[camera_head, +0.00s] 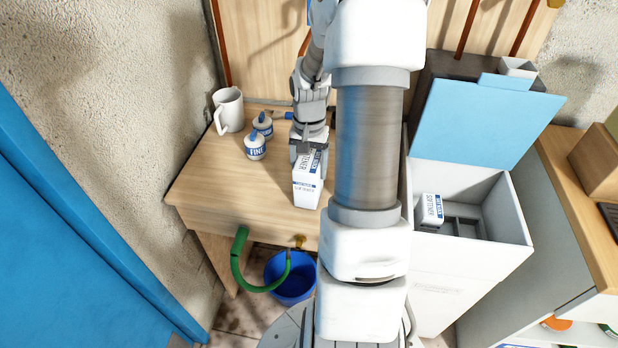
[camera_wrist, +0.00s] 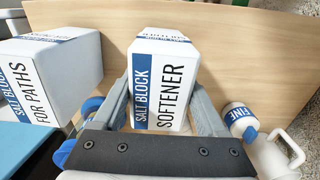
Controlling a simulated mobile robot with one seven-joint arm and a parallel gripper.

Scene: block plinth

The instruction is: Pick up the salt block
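A white salt block with a blue band (camera_head: 307,190) stands on the wooden worktop, below my gripper (camera_head: 309,147) in the head view. In the wrist view, the block lettered SOFTENER (camera_wrist: 163,85) lies between the two grey fingers of my gripper (camera_wrist: 161,95). The fingers are spread along its two sides, with slim gaps seeming to show near its lower edge. A second salt block, lettered FOR PATHS (camera_wrist: 58,75), is beside it at the left of the wrist view. Another white and blue block (camera_head: 431,209) sits in the open white bin on the right.
Two small white and blue jars (camera_head: 255,146) and a white mug (camera_head: 229,110) stand left of the gripper on the worktop (camera_head: 205,180). The white bin (camera_head: 510,215) has its blue lid (camera_head: 480,120) raised. A blue bucket (camera_head: 291,283) and green hose (camera_head: 238,260) are below.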

